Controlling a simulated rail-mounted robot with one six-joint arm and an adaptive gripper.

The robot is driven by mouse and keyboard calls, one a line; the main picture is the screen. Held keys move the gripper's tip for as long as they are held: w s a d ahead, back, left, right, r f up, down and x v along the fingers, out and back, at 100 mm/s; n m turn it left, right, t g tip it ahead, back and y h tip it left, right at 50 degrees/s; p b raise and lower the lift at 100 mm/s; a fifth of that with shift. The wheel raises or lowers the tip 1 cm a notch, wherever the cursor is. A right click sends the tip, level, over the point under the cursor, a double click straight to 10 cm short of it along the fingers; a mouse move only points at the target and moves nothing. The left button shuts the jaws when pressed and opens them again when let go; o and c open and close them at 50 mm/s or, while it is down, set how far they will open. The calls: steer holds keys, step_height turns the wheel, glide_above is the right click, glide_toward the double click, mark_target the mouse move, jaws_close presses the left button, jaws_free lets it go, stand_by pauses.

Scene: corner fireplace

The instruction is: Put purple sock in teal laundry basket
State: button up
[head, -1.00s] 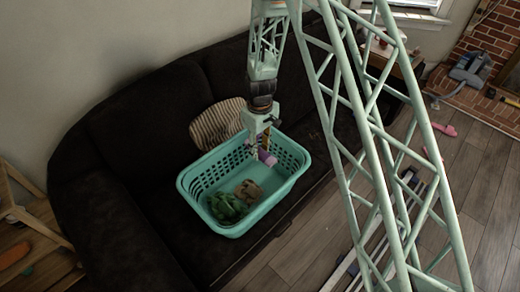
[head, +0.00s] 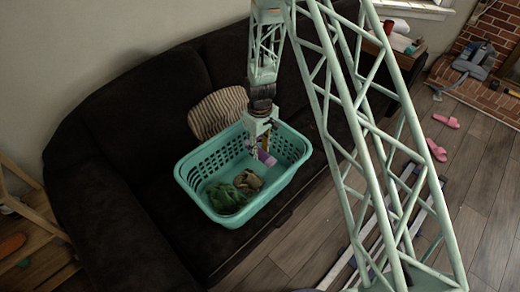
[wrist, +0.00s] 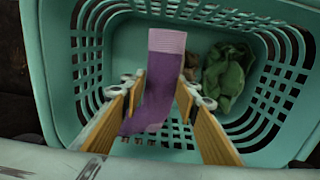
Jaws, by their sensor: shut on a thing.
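The purple sock (wrist: 165,82), with a paler pink-lilac cuff, is held between my gripper's (wrist: 158,92) fingers in the wrist view. In the head view the sock (head: 267,158) hangs from my gripper (head: 259,150) over the back right part of the basket opening. The teal laundry basket (head: 271,188) stands on the dark sofa, and its wall fills much of the wrist view (wrist: 58,60). I cannot tell whether the sock touches the basket floor. A green cloth (head: 224,198) and a beige-brown cloth (head: 248,181) lie inside the basket.
The dark sofa (head: 120,150) surrounds the basket, with a striped cushion (head: 217,112) behind it. Pink slippers (head: 446,121) lie on the wooden floor at right. A side table with items stands beyond the sofa. A wooden frame is at far left.

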steer(key=shift+f+b, duration=0.3)
steer(key=shift+f, duration=0.4)
steer(key=o, duration=0.8)
steer(key=shift+c, duration=0.2)
steer(key=shift+r, duration=0.15)
step_height(320, 180, up, 12)
steer(key=shift+f, duration=0.2)
steer(key=shift+r, duration=0.15)
stand_by(0.7)
